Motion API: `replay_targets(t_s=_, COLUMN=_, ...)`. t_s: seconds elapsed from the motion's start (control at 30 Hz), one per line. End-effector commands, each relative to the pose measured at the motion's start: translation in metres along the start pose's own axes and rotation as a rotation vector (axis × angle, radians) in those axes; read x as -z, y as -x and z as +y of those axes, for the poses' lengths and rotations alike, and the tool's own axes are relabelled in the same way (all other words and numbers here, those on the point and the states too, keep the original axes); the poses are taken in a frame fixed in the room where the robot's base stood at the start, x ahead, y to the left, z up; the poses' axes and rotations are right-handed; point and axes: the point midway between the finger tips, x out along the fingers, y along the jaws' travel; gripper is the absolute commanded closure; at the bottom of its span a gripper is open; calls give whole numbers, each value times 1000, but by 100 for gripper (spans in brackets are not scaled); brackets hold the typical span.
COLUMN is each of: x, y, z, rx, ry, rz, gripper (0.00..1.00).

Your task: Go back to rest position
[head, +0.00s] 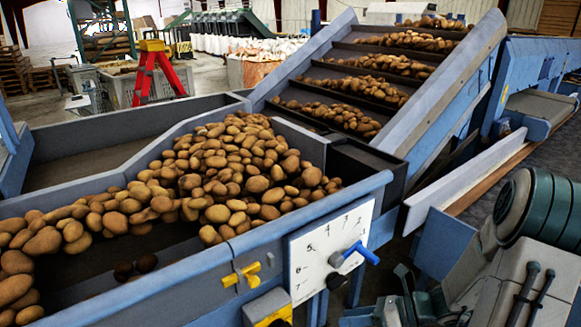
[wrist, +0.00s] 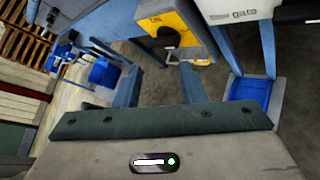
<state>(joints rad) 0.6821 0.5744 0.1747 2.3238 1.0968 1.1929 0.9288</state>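My gripper (wrist: 161,78) shows in the wrist view with its two fingers apart and nothing between them. Past the fingers are blue frame posts and the grey floor. In the head view my arm reaches in from the lower right, and my gripper (head: 408,292) is partly seen low in the picture, right of the white dial plate (head: 331,250). It looks clear of the blue-handled lever (head: 354,256) on that plate.
A blue-sided hopper (head: 200,265) full of potatoes (head: 245,170) fills the left. A yellow latch (head: 241,274) and a yellow box (head: 268,308) are on its front. A slatted conveyor (head: 400,45) rises behind. A red stepladder (head: 155,72) stands far back.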

Motion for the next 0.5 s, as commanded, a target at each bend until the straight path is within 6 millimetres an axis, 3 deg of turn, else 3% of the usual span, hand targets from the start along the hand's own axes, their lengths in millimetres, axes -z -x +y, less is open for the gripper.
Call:
replay_targets(t_s=0.2, x=-3, y=-1, z=51, rx=-65, ry=473, rz=321, gripper=63)
replay_targets(t_s=0.5, x=-4, y=18, z=103, rx=-204, ry=1122, rz=721, gripper=63)
